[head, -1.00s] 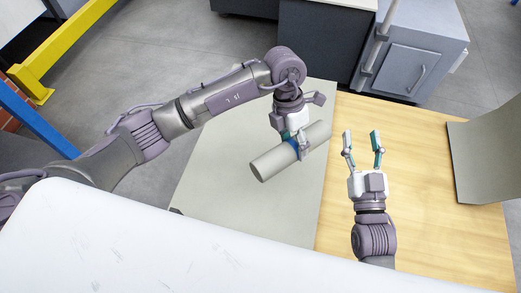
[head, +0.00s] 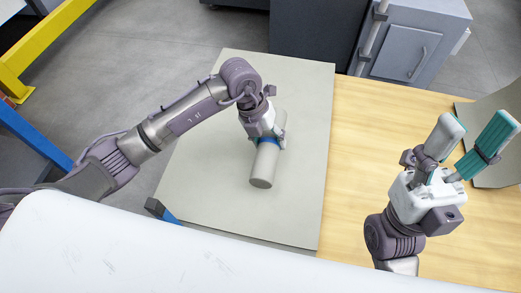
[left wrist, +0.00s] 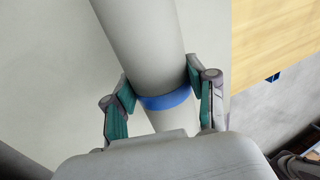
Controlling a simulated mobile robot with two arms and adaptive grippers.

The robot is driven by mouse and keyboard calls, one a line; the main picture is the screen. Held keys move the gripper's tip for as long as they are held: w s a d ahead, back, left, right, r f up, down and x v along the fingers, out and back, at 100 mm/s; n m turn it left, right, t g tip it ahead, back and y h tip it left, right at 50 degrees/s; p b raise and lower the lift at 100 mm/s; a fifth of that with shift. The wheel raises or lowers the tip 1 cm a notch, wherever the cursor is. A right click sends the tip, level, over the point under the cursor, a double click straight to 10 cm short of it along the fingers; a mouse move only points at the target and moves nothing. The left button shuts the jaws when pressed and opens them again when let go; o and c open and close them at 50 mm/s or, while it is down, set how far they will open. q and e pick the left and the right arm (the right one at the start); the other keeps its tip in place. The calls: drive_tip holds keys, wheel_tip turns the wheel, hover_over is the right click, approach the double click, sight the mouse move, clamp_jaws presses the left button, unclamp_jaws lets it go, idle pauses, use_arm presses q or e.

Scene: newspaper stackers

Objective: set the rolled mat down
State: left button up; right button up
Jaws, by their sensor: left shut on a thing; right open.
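The rolled mat (head: 265,165) is a grey cylinder with a blue band around its middle. In the head view it appears over the grey board, its long side running roughly toward me; I cannot tell if it touches the board. My left gripper (head: 269,142) is shut on it near the blue band. In the left wrist view the fingers (left wrist: 160,98) grip both sides of the mat (left wrist: 145,45) at the band. My right gripper (head: 465,140) is open and empty, raised over the wooden table at the right.
The grey board (head: 225,205) covers the left part of the work surface, with bare room around the mat. The wooden table (head: 355,150) lies to its right. A curved grey sheet (head: 500,175) stands at the far right. A grey cabinet (head: 405,55) stands behind.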

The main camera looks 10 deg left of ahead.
sight(261, 149)
use_arm(q)
drive_tip(key=shift+w+a+f, duration=0.1)
drive_tip(key=shift+a+f, duration=0.3)
drive_tip(key=shift+a, duration=0.2)
drive_tip(key=shift+w+a+f, duration=0.1)
drive_tip(key=shift+a+f, duration=0.25)
drive_tip(key=shift+a, duration=0.2)
wheel_tip(261, 149, down, 3)
drive_tip(key=shift+f+b, duration=0.2)
drive_tip(key=shift+b, duration=1)
drive_tip(key=shift+f, duration=0.3)
drive_tip(key=shift+r, duration=0.1)
drive_tip(key=o, duration=1.6)
drive_tip(key=shift+c, duration=0.2)
